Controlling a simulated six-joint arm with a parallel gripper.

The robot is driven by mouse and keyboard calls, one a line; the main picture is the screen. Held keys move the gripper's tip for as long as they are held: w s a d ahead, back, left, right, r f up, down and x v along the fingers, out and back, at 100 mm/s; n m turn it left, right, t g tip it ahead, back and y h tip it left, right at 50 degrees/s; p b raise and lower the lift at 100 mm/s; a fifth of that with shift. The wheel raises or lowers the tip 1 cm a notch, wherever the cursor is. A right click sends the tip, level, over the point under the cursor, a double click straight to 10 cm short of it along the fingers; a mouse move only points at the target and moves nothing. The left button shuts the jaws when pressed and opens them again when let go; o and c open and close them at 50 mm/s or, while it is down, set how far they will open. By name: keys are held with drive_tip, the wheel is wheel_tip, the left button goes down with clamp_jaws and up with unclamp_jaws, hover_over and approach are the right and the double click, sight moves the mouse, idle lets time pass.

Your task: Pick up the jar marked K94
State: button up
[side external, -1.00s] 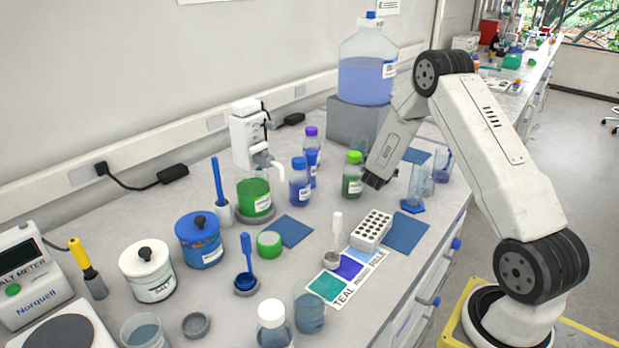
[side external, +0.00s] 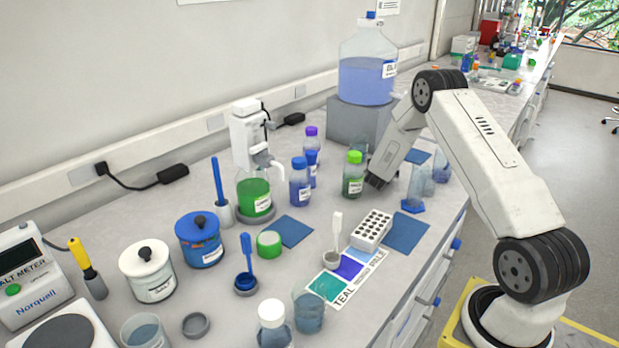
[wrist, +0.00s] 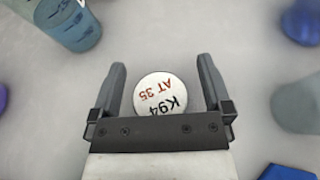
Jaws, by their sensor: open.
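The jar marked K94 (wrist: 160,97) shows in the wrist view as a round white lid with "K94" in black and "AT 35" in red. It lies between the two fingers of my gripper (wrist: 162,65), close to the palm bar. The fingers are open, with a gap to the lid on each side. The jar's body is hidden beneath its lid. In the side view my gripper (side external: 376,182) is low over the bench, just right of a green-capped bottle (side external: 353,175). I cannot make out the K94 jar in that view.
In the wrist view, a vessel of blue liquid (wrist: 70,24) stands at upper left and clear glassware (wrist: 298,105) at right. In the side view, glassware (side external: 416,188) stands right of my gripper, a grey block (side external: 350,122) behind, and a white tube rack (side external: 371,229) in front.

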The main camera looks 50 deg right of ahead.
clamp_jaws()
idle(0.3)
drive_tip(key=shift+r, duration=5)
